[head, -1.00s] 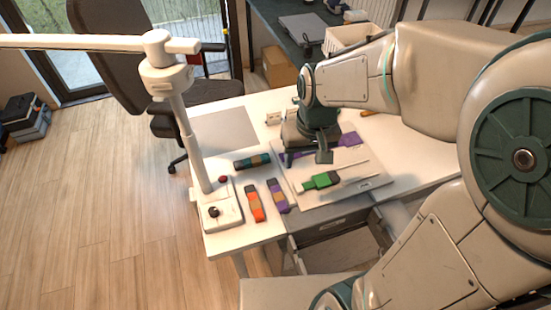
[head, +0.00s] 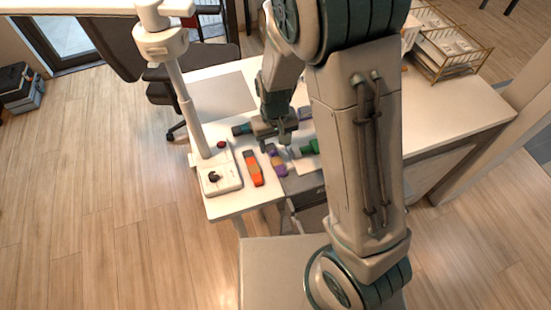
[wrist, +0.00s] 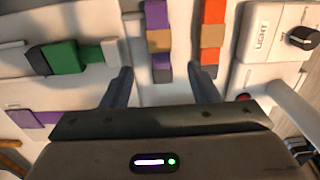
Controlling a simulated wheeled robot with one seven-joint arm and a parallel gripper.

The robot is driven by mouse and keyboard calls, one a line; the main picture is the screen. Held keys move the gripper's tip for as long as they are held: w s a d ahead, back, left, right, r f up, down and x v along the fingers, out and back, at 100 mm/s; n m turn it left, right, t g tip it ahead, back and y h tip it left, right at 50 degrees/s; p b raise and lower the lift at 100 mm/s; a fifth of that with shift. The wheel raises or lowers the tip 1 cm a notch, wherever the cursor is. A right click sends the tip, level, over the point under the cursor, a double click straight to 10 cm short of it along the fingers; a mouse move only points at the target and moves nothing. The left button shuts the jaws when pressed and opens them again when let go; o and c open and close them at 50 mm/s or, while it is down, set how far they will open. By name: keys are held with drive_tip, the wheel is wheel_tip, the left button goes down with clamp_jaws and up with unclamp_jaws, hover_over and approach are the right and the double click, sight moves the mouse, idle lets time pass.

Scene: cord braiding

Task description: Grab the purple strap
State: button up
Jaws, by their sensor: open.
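A purple strap with a tan band (head: 277,164) lies on the white table, partly hidden by my gripper in the head view. In the wrist view this purple strap (wrist: 157,42) lies ahead, lined up with the gap between my fingers. My gripper (wrist: 160,72) is open and empty, with one finger to either side of the strap's line. In the head view my gripper (head: 274,139) is above the table at the strap's far end; I cannot tell its exact height. Another purple piece (wrist: 36,118) shows at the left of the wrist view.
An orange strap (head: 253,168) lies just left of the purple one, and a green strap (head: 309,147) to its right. A teal strap (head: 242,129) lies farther back. A lamp base with a knob (head: 219,175) stands at the left edge. My arm hides much of the table.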

sight(276, 158)
drive_tip(key=shift+s+d+f, duration=0.1)
drive_tip(key=shift+s+f, duration=0.1)
drive_tip(key=shift+f, duration=1.3)
drive_tip(key=shift+s+f, duration=0.15)
drive_tip(key=shift+f, duration=1.3)
drive_tip(key=c, duration=1.1)
